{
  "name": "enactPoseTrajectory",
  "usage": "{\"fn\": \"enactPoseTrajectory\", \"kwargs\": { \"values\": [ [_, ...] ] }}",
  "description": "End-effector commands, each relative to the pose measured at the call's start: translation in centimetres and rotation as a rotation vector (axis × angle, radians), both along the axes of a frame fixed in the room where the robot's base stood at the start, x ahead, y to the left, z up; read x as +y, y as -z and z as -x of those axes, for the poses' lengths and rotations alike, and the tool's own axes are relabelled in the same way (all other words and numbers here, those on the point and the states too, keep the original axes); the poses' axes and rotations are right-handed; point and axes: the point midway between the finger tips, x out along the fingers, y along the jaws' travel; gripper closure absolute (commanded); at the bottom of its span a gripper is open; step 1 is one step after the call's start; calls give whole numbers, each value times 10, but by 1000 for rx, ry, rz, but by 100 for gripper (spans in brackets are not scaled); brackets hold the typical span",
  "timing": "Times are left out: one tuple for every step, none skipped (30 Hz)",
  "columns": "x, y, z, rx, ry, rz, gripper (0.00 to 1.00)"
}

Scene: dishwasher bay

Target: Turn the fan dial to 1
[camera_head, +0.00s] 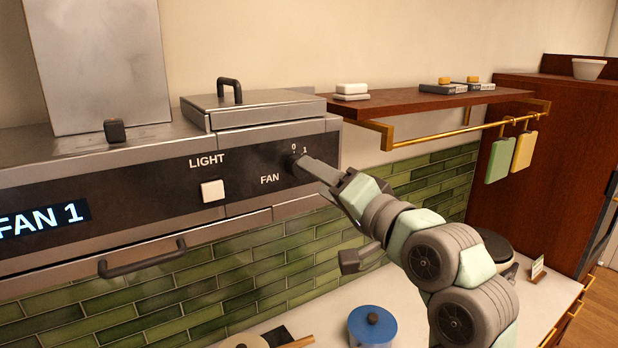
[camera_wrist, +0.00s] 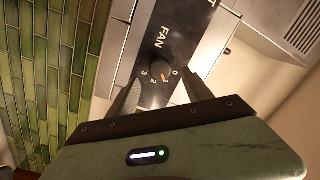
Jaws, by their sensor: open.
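The fan dial (camera_head: 291,161) is a dark round knob on the black control panel, beside the FAN label. My gripper covers part of it in the head view. In the wrist view the dial (camera_wrist: 158,69) shows marks 0, 1, 2 and 3, with a small orange mark at about the 1. The panel display (camera_head: 42,219) reads "FAN 1". My gripper (camera_head: 303,165) is at the panel, close to the dial. In the wrist view its fingers (camera_wrist: 163,84) are open, one on each side of the dial; I cannot tell whether either touches it.
A white LIGHT button (camera_head: 212,190) is left of the dial. A wooden shelf (camera_head: 430,101) with a brass rail (camera_head: 450,133) juts out to the right. The counter below holds a blue lidded pot (camera_head: 372,328). A handle bar (camera_head: 142,260) sticks out under the panel.

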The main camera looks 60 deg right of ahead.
Motion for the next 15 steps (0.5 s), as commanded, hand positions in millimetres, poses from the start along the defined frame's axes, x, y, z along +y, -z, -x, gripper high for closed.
{"fn": "enactPoseTrajectory", "kwargs": {
  "values": [
    [5,2,11,-5,3,3,41],
    [8,2,17,-5,4,2,41],
    [12,3,23,-3,3,1,41],
    [15,2,28,-4,2,3,41],
    [18,2,33,-5,4,4,41],
    [21,2,38,-5,4,5,41],
    [23,2,41,-4,3,3,41],
    [25,3,44,-2,1,3,41],
    [27,3,47,-2,1,1,41],
    [28,3,49,-2,1,1,41],
    [29,3,51,-2,1,1,41],
    [30,3,52,-2,1,1,41],
    [31,3,53,-2,1,1,41],
    [31,3,54,-2,1,1,41],
    [31,3,54,-2,1,1,41]
  ]
}}
